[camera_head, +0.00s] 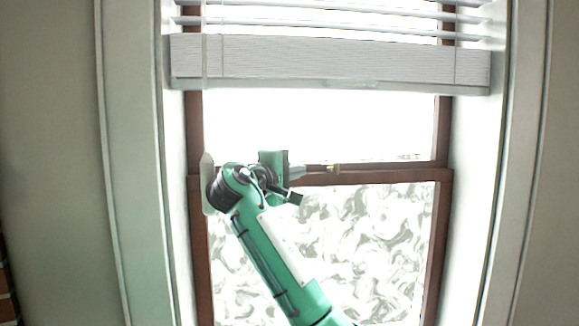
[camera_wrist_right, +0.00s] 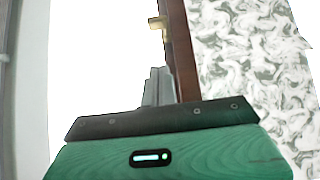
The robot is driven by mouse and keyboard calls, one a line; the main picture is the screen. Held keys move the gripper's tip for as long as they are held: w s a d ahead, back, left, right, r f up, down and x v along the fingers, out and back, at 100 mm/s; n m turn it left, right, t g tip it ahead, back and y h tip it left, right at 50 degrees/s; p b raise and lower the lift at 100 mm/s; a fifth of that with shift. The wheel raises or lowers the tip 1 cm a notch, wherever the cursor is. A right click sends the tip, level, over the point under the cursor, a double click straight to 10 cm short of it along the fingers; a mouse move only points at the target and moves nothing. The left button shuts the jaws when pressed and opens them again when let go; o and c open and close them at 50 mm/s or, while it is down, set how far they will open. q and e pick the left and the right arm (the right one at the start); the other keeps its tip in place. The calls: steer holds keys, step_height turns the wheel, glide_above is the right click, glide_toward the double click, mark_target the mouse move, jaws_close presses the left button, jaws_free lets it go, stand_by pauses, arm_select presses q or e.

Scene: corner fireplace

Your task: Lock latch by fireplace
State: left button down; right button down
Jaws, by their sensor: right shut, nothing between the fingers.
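The latch (camera_head: 333,168) is a small brass-coloured piece on the brown middle rail of the window. It also shows in the right wrist view (camera_wrist_right: 158,22), beyond my fingertips. My right gripper (camera_head: 322,169) reaches in along the rail from the left, its fingers shut and empty. In the head view its tips are at or very close to the latch; in the right wrist view the fingers (camera_wrist_right: 159,72) appear a little short of it. I cannot tell whether they touch. My left gripper is not in view.
The brown-framed window has a clear upper pane and a patterned lower pane (camera_head: 370,250). A white blind (camera_head: 330,60) hangs above the rail. Pale window trim (camera_head: 130,200) stands on both sides. The rail (camera_head: 390,176) is clear right of the latch.

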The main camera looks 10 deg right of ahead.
mark_target(333, 166)
steer(key=w+d+p, duration=0.1)
steer(key=d, duration=0.1)
steer(key=w+d+p, duration=0.1)
steer(key=d, duration=0.1)
steer(key=w+d+p, duration=0.1)
steer(key=d, duration=0.1)
steer(key=shift+d+r, duration=0.1)
steer(key=shift+d, duration=0.15)
steer(key=shift+s+d, duration=0.1)
steer(key=shift+d, duration=0.4)
steer(key=shift+a, duration=0.1)
steer(key=shift+s+d+n+t+y, duration=0.2)
steer(key=shift+d+n+t+y, duration=0.15)
steer(key=shift+n+t+y, duration=0.3)
